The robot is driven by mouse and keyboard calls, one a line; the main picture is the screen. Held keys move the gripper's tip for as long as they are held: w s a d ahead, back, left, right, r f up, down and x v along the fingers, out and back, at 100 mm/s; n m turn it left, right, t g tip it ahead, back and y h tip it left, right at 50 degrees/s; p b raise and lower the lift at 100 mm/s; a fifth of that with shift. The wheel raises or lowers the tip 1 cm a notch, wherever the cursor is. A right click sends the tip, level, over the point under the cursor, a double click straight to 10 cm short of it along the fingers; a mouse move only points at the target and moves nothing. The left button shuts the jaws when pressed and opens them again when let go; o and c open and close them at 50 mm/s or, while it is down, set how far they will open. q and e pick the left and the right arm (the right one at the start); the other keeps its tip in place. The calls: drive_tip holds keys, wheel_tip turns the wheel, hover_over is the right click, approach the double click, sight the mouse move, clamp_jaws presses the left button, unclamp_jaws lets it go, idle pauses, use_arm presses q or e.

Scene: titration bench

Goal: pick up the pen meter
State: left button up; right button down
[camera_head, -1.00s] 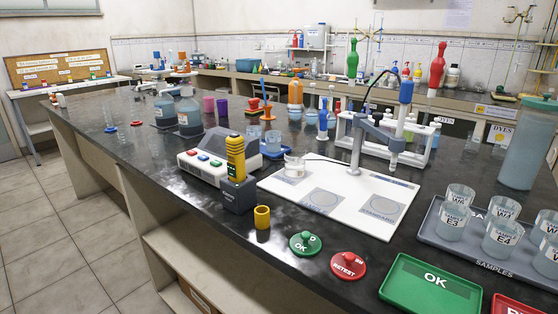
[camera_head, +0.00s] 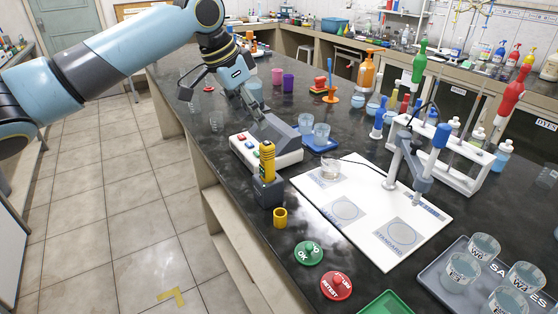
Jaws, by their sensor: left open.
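The pen meter (camera_head: 267,162) is yellow with a dark top part and stands upright in a dark grey holder (camera_head: 268,190) near the bench's left edge. A small yellow cup, perhaps its cap (camera_head: 280,217), stands on the bench in front of the holder. My left gripper (camera_head: 222,102) is open and empty. It hangs over the left part of the bench, beyond the pen meter and up and left of it in the picture, apart from it. My right gripper is not in view.
A white-and-grey instrument with coloured buttons (camera_head: 262,150) stands just behind the pen meter. Green (camera_head: 308,254) and red (camera_head: 336,286) knobbed discs lie in front. The floor left of the bench is clear.

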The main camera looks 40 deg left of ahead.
sight(265, 142)
use_arm(q)
drive_tip(key=x, duration=0.4)
drive_tip(key=shift+w+d+f, duration=0.15)
drive_tip(key=shift+w+d, duration=0.05)
drive_tip(key=shift+f, duration=0.65)
drive_tip(key=p+x, duration=0.1)
drive_tip(key=x, duration=0.3)
drive_tip(key=shift+f, duration=0.2)
clamp_jaws()
